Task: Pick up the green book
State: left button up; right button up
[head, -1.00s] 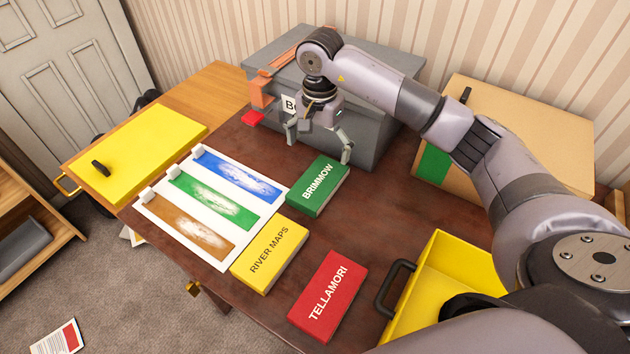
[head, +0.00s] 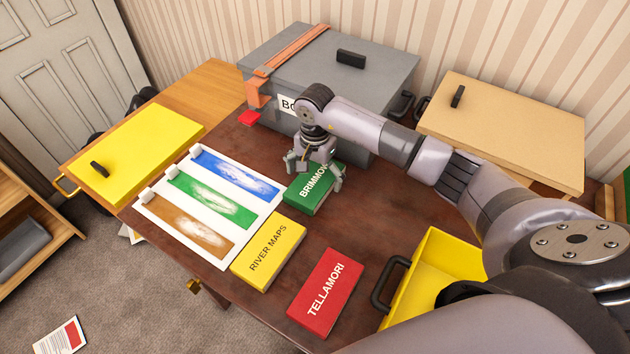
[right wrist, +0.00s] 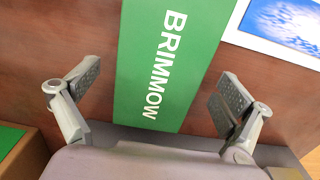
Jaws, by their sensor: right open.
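The green book (head: 303,195), marked BRIMMOW, lies flat on the dark wooden table, just right of the painted sheet. My right gripper (head: 315,174) is over the book's far end and hides part of it in the head view. In the right wrist view the green book (right wrist: 165,60) runs between the two spread fingers (right wrist: 160,98), with a gap on each side. The right gripper is open and holds nothing. I cannot tell its exact height above the book. My left gripper is not in view.
A yellow RIVER MAPS book (head: 268,251) and a red TELLAMORI book (head: 326,293) lie nearer. The painted sheet (head: 208,205) is left of the green book. A grey box (head: 330,65) stands behind, a cardboard box (head: 500,130) at right, a yellow crate (head: 428,262) at front right.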

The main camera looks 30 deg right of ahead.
jog(key=shift+c, duration=0.2)
jog(key=c, duration=1.5)
jog(key=shift+o, duration=0.2)
jog(key=shift+r, duration=0.1)
